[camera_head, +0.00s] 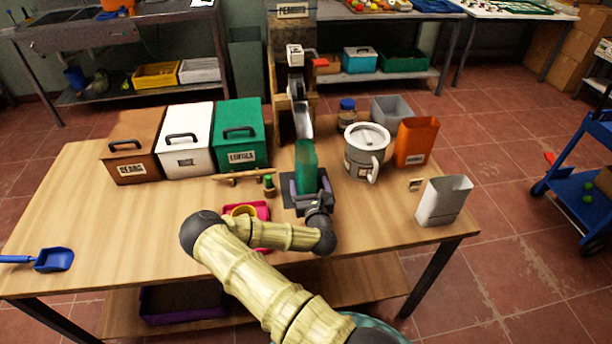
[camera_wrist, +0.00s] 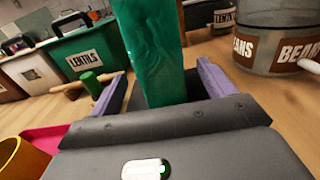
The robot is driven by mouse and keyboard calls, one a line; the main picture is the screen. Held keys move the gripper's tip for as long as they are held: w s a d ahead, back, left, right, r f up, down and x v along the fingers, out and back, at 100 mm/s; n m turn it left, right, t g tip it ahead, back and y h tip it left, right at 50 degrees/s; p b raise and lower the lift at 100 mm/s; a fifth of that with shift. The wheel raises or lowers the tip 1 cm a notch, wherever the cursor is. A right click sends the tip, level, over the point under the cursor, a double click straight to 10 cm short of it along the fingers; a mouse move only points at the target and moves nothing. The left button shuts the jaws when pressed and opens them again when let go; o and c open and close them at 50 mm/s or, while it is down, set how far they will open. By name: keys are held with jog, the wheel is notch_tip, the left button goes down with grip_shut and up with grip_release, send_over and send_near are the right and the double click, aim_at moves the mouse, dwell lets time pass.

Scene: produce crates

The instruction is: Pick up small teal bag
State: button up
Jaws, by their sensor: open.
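The small teal bag (camera_head: 306,160) stands upright on a dark square plate (camera_head: 290,203) below a metal chute. It also shows in the wrist view (camera_wrist: 150,45), its top cut off by the frame. My gripper (camera_head: 307,188) is low at the bag, with its purple fingers apart. In the wrist view my gripper (camera_wrist: 162,72) has one finger on each side of the bag, with a visible gap on both sides. The bag's lower end is partly hidden behind the gripper's body.
Left of the bag are a green lentils bin (camera_head: 240,135), a wooden scoop-like piece (camera_head: 240,177) and a pink tray (camera_head: 262,210) with a yellow cup. To the right are a grey lidded pot (camera_head: 362,158), an orange container (camera_head: 416,142) and a white container (camera_head: 443,202). The left tabletop is largely clear.

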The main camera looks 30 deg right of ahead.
jog(key=shift+f+p+x, duration=0.15)
jog(key=shift+p+x, duration=0.2)
jog(key=shift+x, duration=0.95)
jog(key=shift+f+p+x, duration=0.15)
jog(key=shift+p+x, duration=0.15)
jog(key=shift+x, duration=0.95)
jog(key=c, duration=1.2)
jog(key=shift+r, duration=0.15)
